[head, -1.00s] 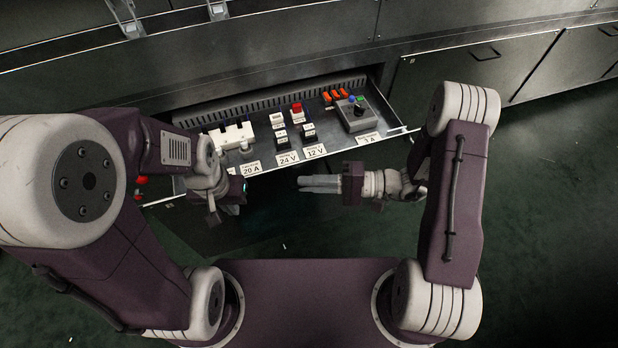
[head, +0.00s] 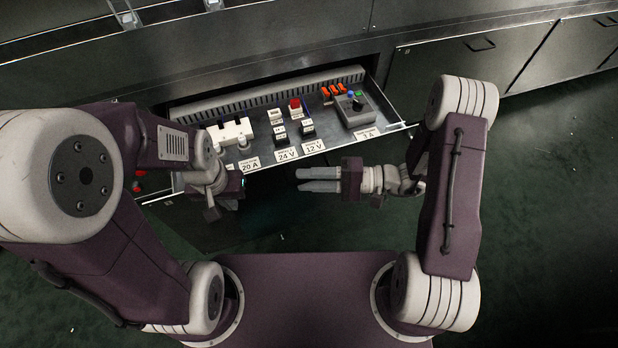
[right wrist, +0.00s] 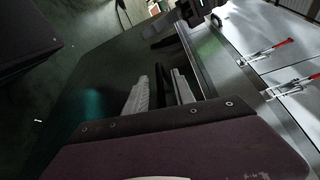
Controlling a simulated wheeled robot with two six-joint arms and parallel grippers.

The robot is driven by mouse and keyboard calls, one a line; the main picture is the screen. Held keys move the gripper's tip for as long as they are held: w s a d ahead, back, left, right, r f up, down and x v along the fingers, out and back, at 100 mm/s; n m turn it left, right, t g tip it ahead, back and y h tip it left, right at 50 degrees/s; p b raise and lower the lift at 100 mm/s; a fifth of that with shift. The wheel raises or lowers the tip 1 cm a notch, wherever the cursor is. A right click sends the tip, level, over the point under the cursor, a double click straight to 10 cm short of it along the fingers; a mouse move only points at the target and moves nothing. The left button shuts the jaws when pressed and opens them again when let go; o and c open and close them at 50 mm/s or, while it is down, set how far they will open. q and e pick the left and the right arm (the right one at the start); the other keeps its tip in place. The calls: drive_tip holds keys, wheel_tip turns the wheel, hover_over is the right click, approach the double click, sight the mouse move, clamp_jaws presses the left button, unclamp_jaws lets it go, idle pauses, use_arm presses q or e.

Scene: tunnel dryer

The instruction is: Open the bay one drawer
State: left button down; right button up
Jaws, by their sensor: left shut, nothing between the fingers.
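The drawer (head: 270,159) stands pulled out of the dark metal cabinet, showing switches and labels reading 20 A, 24 V, 12 V and 3 A. My left gripper (head: 238,188) is shut at the drawer's front left, below its front edge; its tips are hard to make out. Whether it touches the drawer front or a handle is hidden. My right gripper (head: 318,180) is in front of the drawer, apart from it, with its fingers pointing left. In the right wrist view its fingers (right wrist: 160,92) are apart with nothing between them.
A grey box with a dial (head: 355,110) sits at the drawer's right end, and a white block (head: 232,131) at its left. A closed cabinet door with a handle (head: 480,45) is to the right. Dark green floor (head: 540,200) lies free on the right.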

drive_tip(key=shift+d+r+p, duration=0.2)
drive_tip(key=shift+d+p, duration=0.1)
drive_tip(key=shift+d, duration=0.1)
drive_tip(key=d+p, duration=0.3)
drive_tip(key=d, duration=0.5)
drive_tip(key=shift+s+r, duration=0.15)
drive_tip(key=shift+s, duration=0.2)
drive_tip(key=shift+d, duration=0.15)
